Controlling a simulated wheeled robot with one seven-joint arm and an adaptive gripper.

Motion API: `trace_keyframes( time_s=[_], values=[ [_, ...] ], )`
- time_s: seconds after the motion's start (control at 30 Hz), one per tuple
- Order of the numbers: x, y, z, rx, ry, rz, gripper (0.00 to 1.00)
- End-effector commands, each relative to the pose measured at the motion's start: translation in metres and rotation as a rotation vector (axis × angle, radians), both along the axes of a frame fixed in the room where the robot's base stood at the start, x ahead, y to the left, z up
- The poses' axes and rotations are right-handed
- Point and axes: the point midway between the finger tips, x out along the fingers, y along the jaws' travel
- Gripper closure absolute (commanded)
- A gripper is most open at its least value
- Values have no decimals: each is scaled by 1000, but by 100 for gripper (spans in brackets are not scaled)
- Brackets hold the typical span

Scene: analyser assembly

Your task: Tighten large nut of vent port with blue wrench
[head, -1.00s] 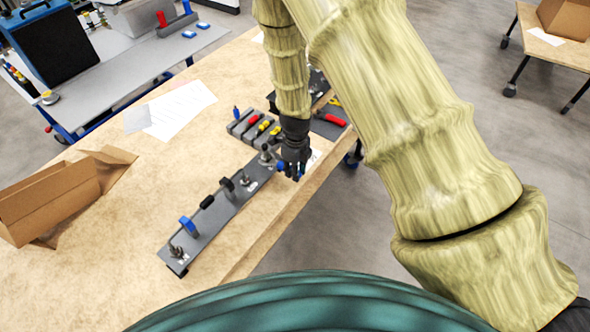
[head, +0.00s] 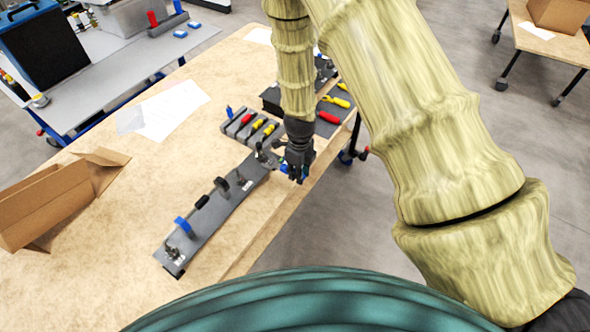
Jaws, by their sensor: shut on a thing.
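My gripper (head: 298,172) points down beside the far right end of a long dark grey plate (head: 212,212). It is shut on a blue tool, of which only a small blue part (head: 284,168) shows beside the fingers. This looks like the blue wrench; its jaw end is hidden. Several fittings stand on the plate. One metal fitting (head: 262,154) at the far end is closest to my gripper, a little to its left. I cannot tell which fitting is the vent port, or whether the wrench touches a nut.
A grey rack (head: 249,126) with red and yellow handled tools lies behind the plate, with a dark tray (head: 330,117) to its right. An open cardboard box (head: 50,205) and white papers (head: 172,110) lie left. The table's front edge runs close to my gripper.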

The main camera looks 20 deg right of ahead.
Motion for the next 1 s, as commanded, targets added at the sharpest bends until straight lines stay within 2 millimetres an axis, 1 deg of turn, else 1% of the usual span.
trace_keyframes(
  time_s=[0.2,0.57,0.67,1.0],
  values=[
    [-9,-7,0,0,1,-2,100],
    [-11,-8,1,0,0,0,100],
    [-13,-11,4,0,0,-1,100],
    [-29,-23,18,1,-1,-2,100]
  ],
)
